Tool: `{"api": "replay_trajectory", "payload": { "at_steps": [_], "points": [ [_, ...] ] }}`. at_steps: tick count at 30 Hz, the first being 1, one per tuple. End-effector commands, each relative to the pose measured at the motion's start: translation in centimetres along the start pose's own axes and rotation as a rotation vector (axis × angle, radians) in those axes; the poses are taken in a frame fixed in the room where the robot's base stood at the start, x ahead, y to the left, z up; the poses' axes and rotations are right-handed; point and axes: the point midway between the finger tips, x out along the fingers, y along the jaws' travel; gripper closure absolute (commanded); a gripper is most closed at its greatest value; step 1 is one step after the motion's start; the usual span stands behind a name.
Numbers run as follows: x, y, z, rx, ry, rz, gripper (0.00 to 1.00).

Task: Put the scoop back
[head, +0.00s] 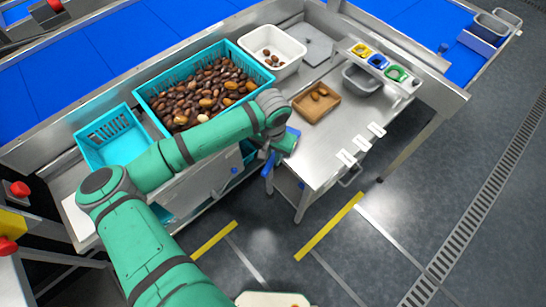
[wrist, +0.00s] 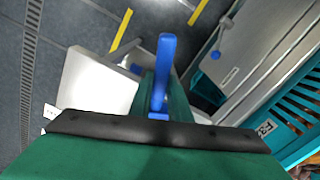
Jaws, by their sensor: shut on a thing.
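The blue scoop (head: 267,166) is in my gripper (head: 279,150), hanging in the air just off the front edge of the steel table (head: 318,160). In the wrist view a narrow blue part of the scoop (wrist: 165,72) rises from between the fingers of my gripper (wrist: 158,113). The jaws are shut on it. My wrist and gripper hide most of the scoop in the head view, so its full shape and tilt cannot be told. No holder for the scoop can be made out.
A teal crate of dates (head: 222,48) and an emptier teal basket (head: 95,129) stand left. A white tub (head: 287,38), a wooden tray with a few dates (head: 301,109) and a grey bin (head: 351,83) stand on the table. A blue knob (head: 235,170) sticks out below.

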Motion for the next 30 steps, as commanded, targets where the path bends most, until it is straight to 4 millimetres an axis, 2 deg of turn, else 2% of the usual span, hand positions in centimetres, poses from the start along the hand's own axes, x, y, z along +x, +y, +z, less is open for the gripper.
{"api": "replay_trajectory", "payload": {
  "at_steps": [3, 13, 14, 15, 16, 25, 30],
  "points": [
    [0.8, 0.0, 0.0, 0.0, 0.0, 0.0, 1.0],
    [1.1, 0.0, 0.0, 0.0, 0.0, 0.0, 1.0],
    [1.0, 0.0, 0.0, 0.0, 0.0, 0.0, 0.76],
    [1.0, 0.0, 0.0, 0.0, 0.0, 0.0, 0.67],
    [1.0, 0.0, 0.0, 0.0, 0.0, 0.0, 0.65],
    [0.9, 0.0, 0.0, 0.0, 0.0, 0.0, 0.65],
    [-0.6, 0.0, -0.1, 0.001, 0.003, -0.001, 0.65]
  ]
}}
